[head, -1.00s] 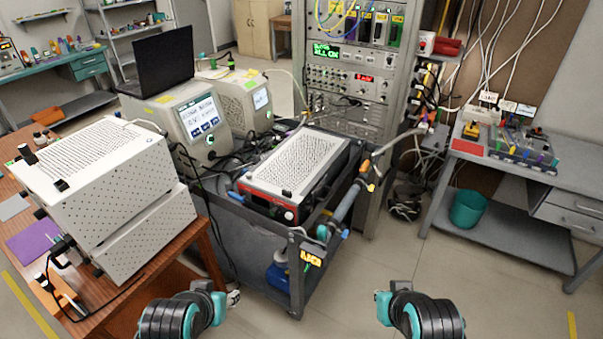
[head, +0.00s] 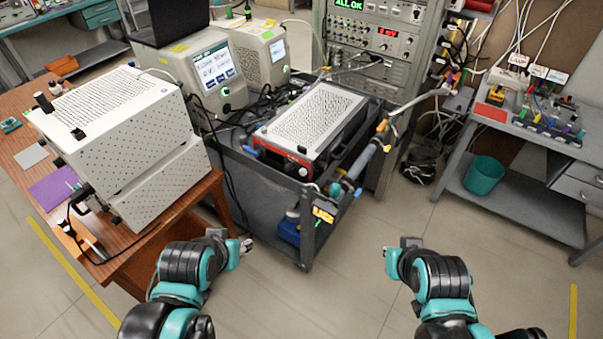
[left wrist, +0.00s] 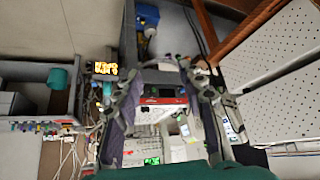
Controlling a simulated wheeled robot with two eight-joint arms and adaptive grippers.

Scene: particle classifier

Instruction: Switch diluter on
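No label I can read names the diluter. A low device with a white perforated top and red front (head: 284,152) sits in the grey cart; its red front also shows in the left wrist view (left wrist: 160,100), seen between my fingers. Two screened instruments stand behind it: a nearer one (head: 212,72) with a lit screen and green-lit button, and a farther one (head: 264,53). My left gripper (head: 245,246) is left of the cart's front corner; in the left wrist view its fingers (left wrist: 160,66) are apart and empty. My right gripper (head: 409,243) is over bare floor, its fingers too small to read.
The grey cart (head: 262,211) stands ahead, with a pipe along its right side. Stacked white perforated boxes (head: 135,160) sit on a wooden table (head: 187,210) at left. A rack (head: 375,70) stands behind; a grey bench (head: 560,140) is at right. Floor right of the cart is clear.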

